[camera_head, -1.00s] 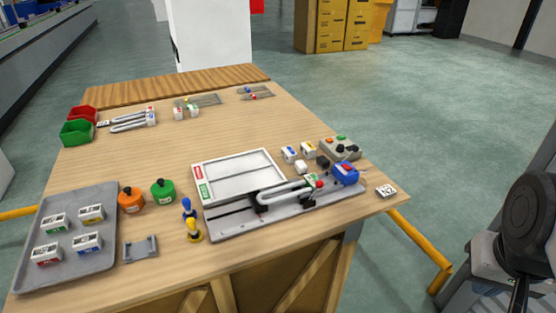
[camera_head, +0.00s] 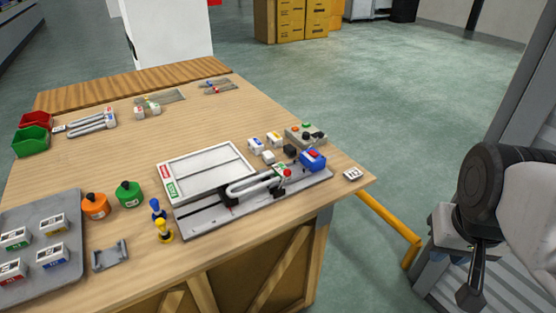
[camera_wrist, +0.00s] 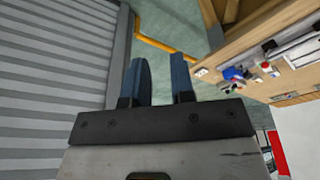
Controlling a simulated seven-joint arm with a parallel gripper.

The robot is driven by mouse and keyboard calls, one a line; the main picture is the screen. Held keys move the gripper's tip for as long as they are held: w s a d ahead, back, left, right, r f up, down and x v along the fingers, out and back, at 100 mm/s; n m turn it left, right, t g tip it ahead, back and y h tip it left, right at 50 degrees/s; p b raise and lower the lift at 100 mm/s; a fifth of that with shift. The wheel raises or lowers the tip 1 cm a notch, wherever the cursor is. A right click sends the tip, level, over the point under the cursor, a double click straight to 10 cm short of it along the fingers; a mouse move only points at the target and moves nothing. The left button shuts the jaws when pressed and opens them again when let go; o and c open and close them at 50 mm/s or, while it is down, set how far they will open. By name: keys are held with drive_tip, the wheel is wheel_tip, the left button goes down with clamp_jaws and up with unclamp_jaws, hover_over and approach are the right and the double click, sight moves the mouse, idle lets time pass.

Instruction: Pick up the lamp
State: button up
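No thing in view is clearly labelled as the lamp. Two squat round bottles with dark tops, one orange (camera_head: 95,207) and one green (camera_head: 129,194), look most like lamps. They stand upright next to each other on the wooden table, right of the grey tray. My gripper (camera_wrist: 159,80) shows in the wrist view with its two dark blue fingers apart and nothing between them. It is off the table's right side, well away from both bottles. In the head view my arm is at the right edge.
A grey tray (camera_head: 72,237) with several labelled blocks is at left. Blue (camera_head: 157,209) and yellow (camera_head: 164,231) pegs stand near the front edge. A grey fixture (camera_head: 240,208) with a white panel fills the middle right. Red and green bins (camera_head: 30,141) are at far left.

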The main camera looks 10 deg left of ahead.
idle(0.3)
drive_tip(key=w+a+m+y, duration=0.1)
drive_tip(key=w+a, duration=0.3)
drive_tip(key=w, duration=0.2)
drive_tip(key=w+a+m, duration=0.1)
drive_tip(key=w+a, duration=0.3)
drive_tip(key=w, duration=0.2)
drive_tip(key=m+y, duration=0.2)
drive_tip(key=m, duration=0.5)
approach(250, 179)
drive_tip(key=shift+d+f+t, duration=0.25)
drive_tip(key=shift+f+t, duration=0.05)
drive_tip(key=shift+f, duration=0.45)
drive_tip(key=shift+a+f, duration=0.2)
drive_tip(key=shift+a, duration=0.15)
drive_tip(key=shift+x, duration=1.3)
drive_tip(key=shift+f, duration=0.1)
